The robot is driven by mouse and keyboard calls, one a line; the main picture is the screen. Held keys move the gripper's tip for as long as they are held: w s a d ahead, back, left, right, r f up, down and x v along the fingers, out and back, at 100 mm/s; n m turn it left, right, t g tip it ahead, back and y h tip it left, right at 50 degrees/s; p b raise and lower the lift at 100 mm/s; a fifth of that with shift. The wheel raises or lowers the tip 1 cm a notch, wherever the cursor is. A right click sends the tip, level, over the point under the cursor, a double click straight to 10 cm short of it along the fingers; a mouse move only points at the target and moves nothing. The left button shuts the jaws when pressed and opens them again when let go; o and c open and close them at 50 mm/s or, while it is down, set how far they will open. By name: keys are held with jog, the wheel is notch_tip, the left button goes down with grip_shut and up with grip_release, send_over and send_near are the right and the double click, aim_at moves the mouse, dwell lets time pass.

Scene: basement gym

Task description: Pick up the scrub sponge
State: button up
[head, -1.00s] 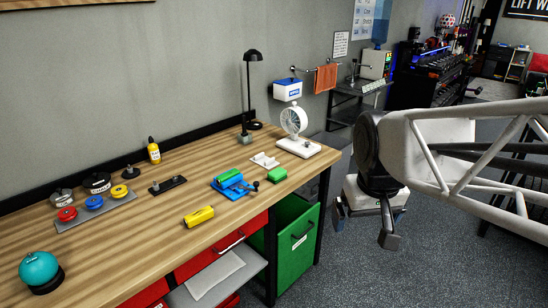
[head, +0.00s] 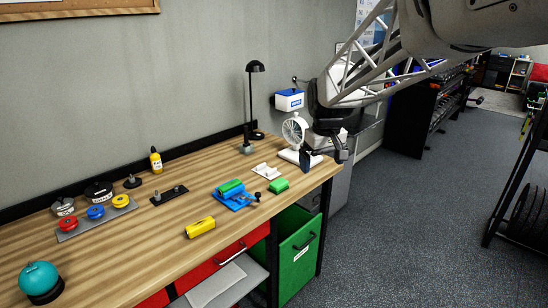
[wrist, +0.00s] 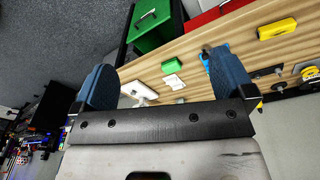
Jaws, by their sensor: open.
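A small green block (head: 278,186) lies on the workbench (head: 130,262) near its front right edge; it looks like the scrub sponge, though its texture is too small to be sure. It also shows in the wrist view (wrist: 173,66), between the fingers and beyond them. A yellow block (head: 200,227) lies further left near the front edge. My gripper (head: 325,157) is open and empty near the bench's right end, to the right of the green block and apart from it. Its two blue-grey fingers (wrist: 162,72) stand wide apart in the wrist view.
A blue device with a green top (head: 234,193) stands just left of the green block. A white plate (head: 266,171) lies behind it. A white fan (head: 295,132) stands close to my gripper, with a black lamp (head: 254,100) behind. A green drawer bin (head: 298,250) hangs below.

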jog(key=w+a+f+n, duration=0.15)
jog(key=w+f, duration=0.25)
jog(key=w, duration=0.5)
jog(key=w+a+f+n, duration=0.1)
jog(key=w+a+f, duration=0.2)
jog(key=w, duration=0.5)
jog(key=n+g, duration=0.1)
jog(key=n, duration=0.1)
send_over(279, 182)
jog(key=f, duration=1.2)
jog(key=shift+s+d+f, duration=0.1)
jog(key=shift+s+d, duration=0.1)
jog(key=shift+d, duration=0.1)
jog(key=shift+w+a+f, duration=0.2)
jog(key=shift+w+f, duration=0.15)
jog(key=shift+f, duration=0.1)
jog(key=shift+f, duration=1.25)
jog(key=shift+s+a+f, duration=0.1)
jog(key=shift+s+f, duration=0.05)
jog(key=shift+f, duration=2.5)
